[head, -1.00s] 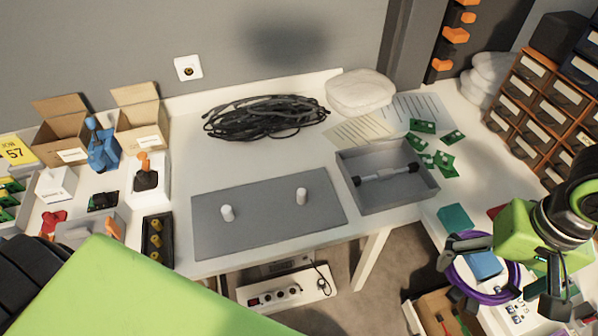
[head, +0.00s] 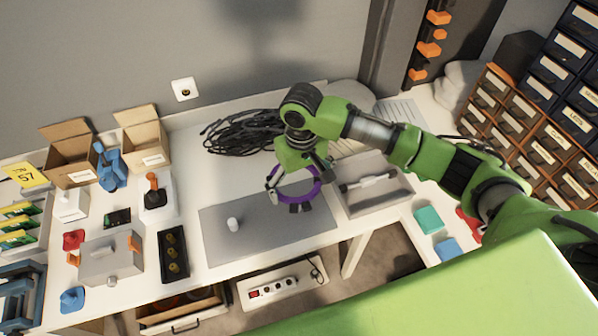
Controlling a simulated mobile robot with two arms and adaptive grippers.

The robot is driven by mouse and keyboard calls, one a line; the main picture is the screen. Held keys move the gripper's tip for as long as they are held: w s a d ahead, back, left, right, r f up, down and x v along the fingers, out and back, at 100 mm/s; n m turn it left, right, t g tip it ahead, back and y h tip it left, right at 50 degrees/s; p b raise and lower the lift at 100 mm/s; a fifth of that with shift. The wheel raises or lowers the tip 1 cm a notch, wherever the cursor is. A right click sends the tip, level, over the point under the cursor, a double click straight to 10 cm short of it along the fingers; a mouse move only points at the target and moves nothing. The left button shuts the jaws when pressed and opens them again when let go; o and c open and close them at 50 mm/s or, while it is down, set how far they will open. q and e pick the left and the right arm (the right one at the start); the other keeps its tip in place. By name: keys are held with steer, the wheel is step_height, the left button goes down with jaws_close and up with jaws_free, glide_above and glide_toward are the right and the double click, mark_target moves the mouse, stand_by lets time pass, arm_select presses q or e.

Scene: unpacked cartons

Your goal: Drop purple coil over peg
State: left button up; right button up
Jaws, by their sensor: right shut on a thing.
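The purple coil (head: 315,190) is held by my right gripper (head: 298,187), which is shut on it over the right part of the grey board (head: 267,236). One white peg (head: 233,224) stands upright and bare on the board's left part. The board's right peg is hidden behind the coil and gripper. I cannot tell whether the coil is around that peg or above it. My left gripper is not in view.
A black cable bundle (head: 228,137) lies behind the board. A grey tray (head: 385,201) with a rod is to its right. A black holder (head: 172,255) with yellow pieces and a grey box (head: 110,260) stand to the left. The board's left part is clear around its peg.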

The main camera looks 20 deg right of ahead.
arm_select(q)
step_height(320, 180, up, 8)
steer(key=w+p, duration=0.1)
steer(key=p, duration=0.4)
arm_select(e)
step_height(320, 180, down, 4)
steer(key=r+n, duration=0.1)
steer(key=n, duration=0.1)
steer(key=b, duration=0.5)
glide_above(303, 217)
step_height(303, 217, down, 6)
steer(key=shift+w+f, duration=0.15)
steer(key=shift+f, duration=0.05)
steer(key=shift+r, duration=0.3)
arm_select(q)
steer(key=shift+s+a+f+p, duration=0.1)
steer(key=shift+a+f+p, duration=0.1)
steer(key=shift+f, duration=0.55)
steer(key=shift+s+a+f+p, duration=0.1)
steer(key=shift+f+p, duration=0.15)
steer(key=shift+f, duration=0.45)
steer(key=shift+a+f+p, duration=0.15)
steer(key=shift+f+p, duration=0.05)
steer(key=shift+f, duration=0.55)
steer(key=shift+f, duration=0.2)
arm_select(e)
steer(key=shift+f, duration=0.2)
